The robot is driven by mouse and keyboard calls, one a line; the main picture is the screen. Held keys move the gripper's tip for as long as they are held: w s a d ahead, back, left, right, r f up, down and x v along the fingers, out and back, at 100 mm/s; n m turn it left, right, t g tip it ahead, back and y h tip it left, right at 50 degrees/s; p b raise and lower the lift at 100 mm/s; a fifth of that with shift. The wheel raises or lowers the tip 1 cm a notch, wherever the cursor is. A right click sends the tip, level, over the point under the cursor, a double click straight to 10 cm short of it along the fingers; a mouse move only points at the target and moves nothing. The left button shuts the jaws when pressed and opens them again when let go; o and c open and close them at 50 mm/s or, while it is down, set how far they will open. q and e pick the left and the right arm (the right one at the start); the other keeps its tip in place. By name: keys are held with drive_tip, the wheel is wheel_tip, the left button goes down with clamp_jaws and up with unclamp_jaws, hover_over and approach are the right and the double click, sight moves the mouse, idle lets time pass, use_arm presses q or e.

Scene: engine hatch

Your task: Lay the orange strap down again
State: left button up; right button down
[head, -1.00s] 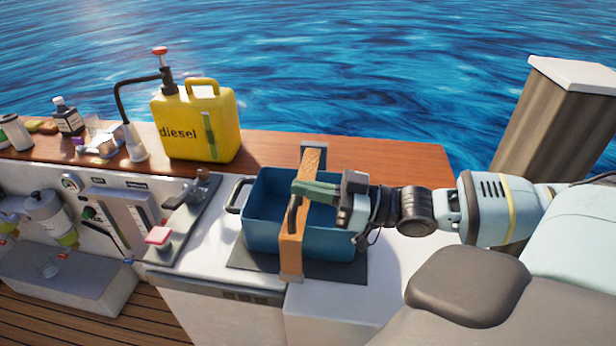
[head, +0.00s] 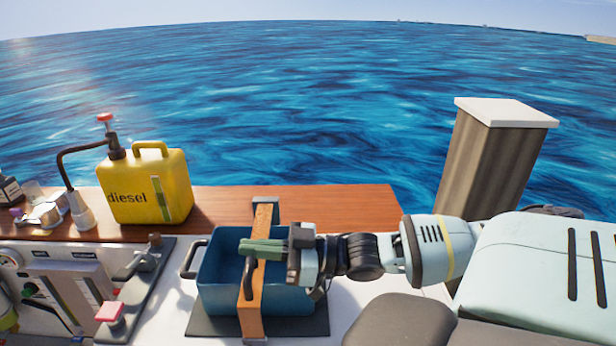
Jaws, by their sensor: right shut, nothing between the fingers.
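The orange strap (head: 252,308) runs from back to front across the open top of a blue box (head: 216,275) and hangs down over the box's front side. Its back end is at a dark metal bracket (head: 265,203) by the wooden ledge. My right gripper (head: 246,249) reaches in from the right, with its green fingers shut and empty. The fingers lie across the strap in the picture, above the box opening, and hide part of it. Whether they touch the strap cannot be told. My left gripper is not in view.
The box stands on a dark mat (head: 204,325) on the white counter. A yellow diesel can (head: 150,188) with a hand pump stands on the wooden ledge (head: 330,203). A lever panel (head: 140,285) is left of the box. A post (head: 490,160) rises behind at the right.

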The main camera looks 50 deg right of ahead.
drive_tip(key=shift+d+r, duration=0.1)
drive_tip(key=shift+r, duration=0.5)
use_arm(q)
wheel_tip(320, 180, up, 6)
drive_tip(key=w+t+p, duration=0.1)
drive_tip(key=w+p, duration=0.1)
drive_tip(key=p, duration=0.3)
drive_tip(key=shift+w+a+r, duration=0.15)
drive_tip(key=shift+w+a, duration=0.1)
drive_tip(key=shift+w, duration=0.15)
use_arm(e)
drive_tip(key=v, duration=0.9)
drive_tip(key=shift+s+d+f, duration=0.2)
drive_tip(key=shift+s+d, duration=0.05)
drive_tip(key=shift+s, duration=0.05)
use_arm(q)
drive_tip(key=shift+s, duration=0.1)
use_arm(e)
drive_tip(key=shift+s, duration=0.1)
